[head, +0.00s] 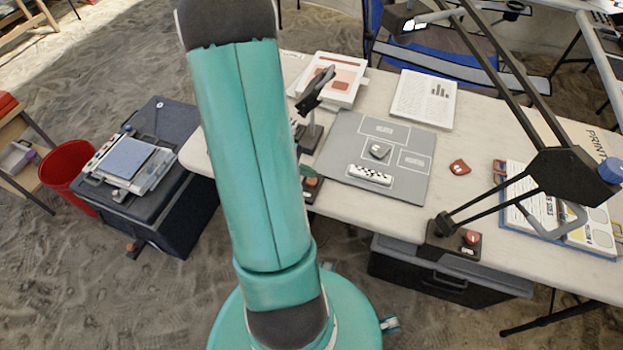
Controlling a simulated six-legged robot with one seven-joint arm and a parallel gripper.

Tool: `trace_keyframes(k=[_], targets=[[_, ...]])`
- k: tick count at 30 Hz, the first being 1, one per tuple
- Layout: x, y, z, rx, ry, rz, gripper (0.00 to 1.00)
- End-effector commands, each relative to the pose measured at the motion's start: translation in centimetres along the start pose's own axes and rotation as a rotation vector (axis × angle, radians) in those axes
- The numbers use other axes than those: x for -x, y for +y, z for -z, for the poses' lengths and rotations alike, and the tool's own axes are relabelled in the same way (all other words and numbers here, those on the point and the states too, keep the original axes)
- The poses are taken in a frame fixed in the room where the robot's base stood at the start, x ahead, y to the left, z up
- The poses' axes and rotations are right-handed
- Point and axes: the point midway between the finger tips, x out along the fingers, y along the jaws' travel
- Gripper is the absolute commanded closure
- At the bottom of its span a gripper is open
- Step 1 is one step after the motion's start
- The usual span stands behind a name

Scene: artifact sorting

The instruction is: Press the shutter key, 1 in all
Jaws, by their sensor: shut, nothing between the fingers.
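A small dark block with a reddish top (312,181) sits at the table's near edge, partly hidden behind my teal arm. It may be the shutter key, but it is too small and covered to be sure. Just behind it, a black device on a short stand (316,88) leans over the left side of the grey mat (340,128). A small grey stone piece (377,151) and a checkered scale bar (370,175) lie on the mat. My arm rises through the left middle of the picture and out of the top. My gripper does not show.
A black jointed lamp frame (567,176) spans the right; a base with a red knob (470,238) is at its foot. A red bin (66,168) and dark case (165,215) stand left.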

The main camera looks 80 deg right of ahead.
Motion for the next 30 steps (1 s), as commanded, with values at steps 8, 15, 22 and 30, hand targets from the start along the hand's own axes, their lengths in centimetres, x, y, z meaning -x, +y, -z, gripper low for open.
trace_keyframes(k=[8, 15, 22, 30], targets=[[0.00, 0.00, 0.00, 0.000, 0.000, 0.000, 1.00], [0.00, 0.00, 0.00, 0.000, 0.000, 0.000, 1.00], [-0.32, -0.26, 0.25, 0.001, -0.001, 0.000, 1.00], [-0.60, -0.44, 0.45, 0.000, 0.000, 0.000, 1.00]])
